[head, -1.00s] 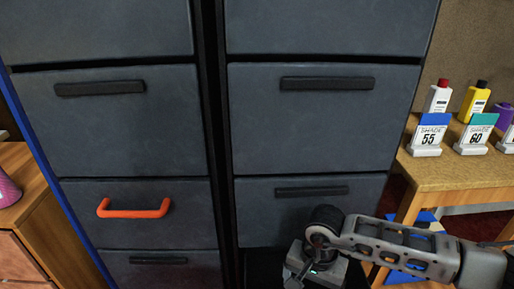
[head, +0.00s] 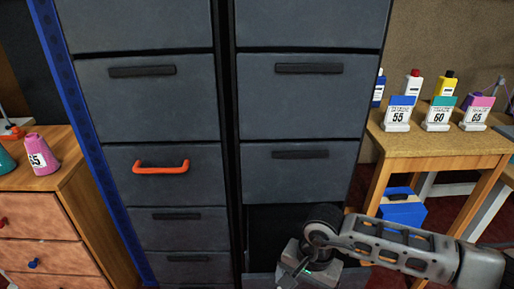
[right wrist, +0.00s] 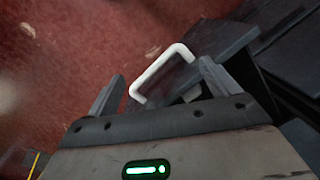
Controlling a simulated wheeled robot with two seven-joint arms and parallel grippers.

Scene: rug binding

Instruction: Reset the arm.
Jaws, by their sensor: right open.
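My right arm (head: 395,248) reaches in from the lower right in the head view, in front of the right column of a dark grey cabinet. Its hand points down, and the fingertips are hidden there. In the right wrist view my right gripper (right wrist: 162,70) is open, one finger on each side of a white drawer handle (right wrist: 178,50). The handle lies beyond or between the fingertips; I cannot tell whether they touch. It is on a dark drawer front above red carpet. My left gripper is not in view.
The grey cabinet (head: 290,110) has an orange handle (head: 160,168) on its left column and a dark opening (head: 270,225) low on the right. A wooden table (head: 450,145) with bottles and number cards stands right. A wooden drawer chest (head: 75,185) stands left.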

